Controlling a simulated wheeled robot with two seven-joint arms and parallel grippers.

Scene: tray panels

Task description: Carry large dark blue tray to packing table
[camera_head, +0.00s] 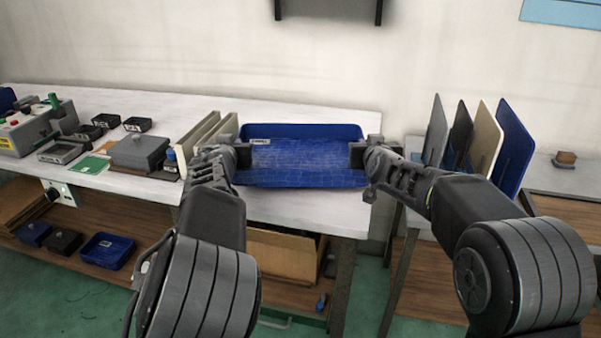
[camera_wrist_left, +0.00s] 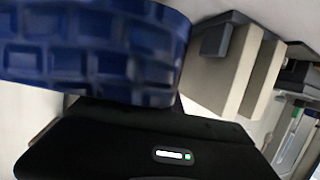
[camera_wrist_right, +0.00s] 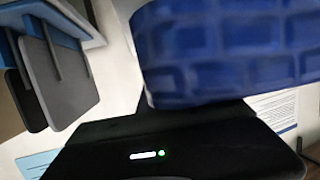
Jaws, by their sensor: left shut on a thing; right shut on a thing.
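The large dark blue tray (camera_head: 305,155) is in the middle of the head view, over the right end of a white-topped table (camera_head: 300,208). It looks level; whether it touches the tabletop I cannot tell. My left gripper (camera_head: 243,153) is shut on its left end, and my right gripper (camera_head: 358,153) is shut on its right end. The tray's blue patterned wall fills the upper left of the left wrist view (camera_wrist_left: 90,50) and the upper right of the right wrist view (camera_wrist_right: 230,50). The fingertips are hidden in both wrist views.
Cream panels (camera_head: 196,135) stand just left of the tray. A grey box (camera_head: 141,151) and small black trays stand further left. Upright panels (camera_head: 513,145) stand on the right table, past a gap. A lower shelf holds small trays (camera_head: 107,250) and a cardboard box (camera_head: 283,255).

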